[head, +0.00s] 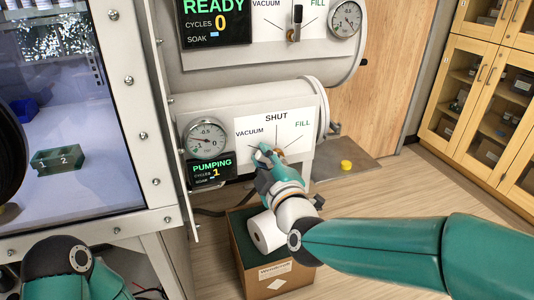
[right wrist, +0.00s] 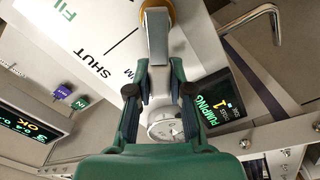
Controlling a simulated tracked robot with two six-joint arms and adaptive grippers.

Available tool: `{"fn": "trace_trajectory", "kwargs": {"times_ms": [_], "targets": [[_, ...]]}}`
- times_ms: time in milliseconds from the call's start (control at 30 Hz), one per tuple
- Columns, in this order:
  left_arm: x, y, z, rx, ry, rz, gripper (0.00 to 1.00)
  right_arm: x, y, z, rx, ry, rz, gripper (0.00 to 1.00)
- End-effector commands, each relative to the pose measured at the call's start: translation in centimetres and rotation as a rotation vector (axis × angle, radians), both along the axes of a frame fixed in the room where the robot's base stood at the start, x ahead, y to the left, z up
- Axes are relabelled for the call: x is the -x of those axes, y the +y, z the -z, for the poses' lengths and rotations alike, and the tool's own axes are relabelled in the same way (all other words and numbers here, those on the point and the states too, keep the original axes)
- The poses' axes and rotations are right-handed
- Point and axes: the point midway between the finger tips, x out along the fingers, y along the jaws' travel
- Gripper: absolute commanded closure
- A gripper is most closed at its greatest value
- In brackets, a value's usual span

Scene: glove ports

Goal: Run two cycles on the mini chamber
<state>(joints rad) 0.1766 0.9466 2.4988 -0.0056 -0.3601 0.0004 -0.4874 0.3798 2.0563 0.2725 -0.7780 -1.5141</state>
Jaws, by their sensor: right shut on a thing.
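The mini chamber (head: 240,103) is the lower white cylinder in the head view. Its panel (head: 300,128) is marked VACUUM, SHUT and FILL. Its display (head: 212,171) reads PUMPING, cycles 1, and shows in the right wrist view too (right wrist: 220,100). The round gauge (head: 206,137) sits above the display. My right gripper (head: 264,153) is at the valve handle, shut on it. In the right wrist view the grey handle (right wrist: 158,45) runs from a gold hub down between the fingers (right wrist: 160,100). The handle lies toward VACUUM. My left gripper is out of view.
A larger chamber above has a display (head: 215,18) reading READY, cycles 0, and its own handle (head: 296,22). A glove box window (head: 95,110) is at left, cabinets (head: 480,95) at right.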

Motion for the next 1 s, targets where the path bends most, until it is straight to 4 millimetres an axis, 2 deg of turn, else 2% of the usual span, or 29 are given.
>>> {"fn": "trace_trajectory", "kwargs": {"times_ms": [33, 633, 667, 800, 1000], "targets": [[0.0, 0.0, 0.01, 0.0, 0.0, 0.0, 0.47, 0.12, 0.18, 0.71, 0.019, 0.009, -0.005, 1.0], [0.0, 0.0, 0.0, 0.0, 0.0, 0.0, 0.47, 0.17, 0.32, 0.98, 0.064, -0.003, -0.006, 1.0], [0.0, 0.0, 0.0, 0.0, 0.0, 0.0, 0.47, 0.17, 0.32, 0.99, 0.064, -0.003, -0.006, 0.77], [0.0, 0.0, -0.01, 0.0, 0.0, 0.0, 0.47, 0.15, 0.3, 0.87, 0.062, -0.006, -0.005, 0.54], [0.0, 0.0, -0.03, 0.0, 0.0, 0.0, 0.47, 0.1, 0.22, 0.58, 0.059, -0.011, -0.003, 0.54]]}}
